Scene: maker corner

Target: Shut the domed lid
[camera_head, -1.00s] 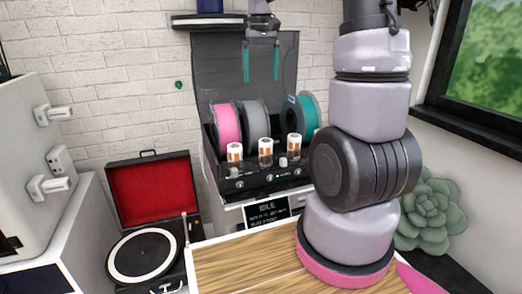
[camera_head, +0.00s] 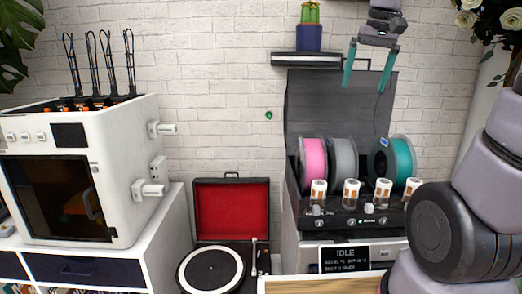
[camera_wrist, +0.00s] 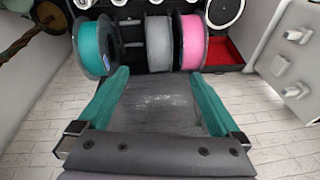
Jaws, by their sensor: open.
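The domed lid (camera_head: 301,105) is a dark grey cover, standing raised at the back of a spool box (camera_head: 362,226) against the brick wall. It also shows in the wrist view (camera_wrist: 160,105), between my fingers. My gripper (camera_head: 365,84) is open, with two teal fingers pointing down near the lid's upper right part. In the wrist view, my gripper (camera_wrist: 160,75) has its fingertips apart on either side of the lid. Nothing is held. I cannot tell whether a finger touches the lid.
Pink (camera_head: 314,160), grey (camera_head: 342,160) and teal (camera_head: 393,160) spools stand in the box. A wall shelf (camera_head: 306,60) with a potted cactus is left of my gripper. A record player (camera_head: 212,268) and a white printer (camera_head: 130,165) stand further left.

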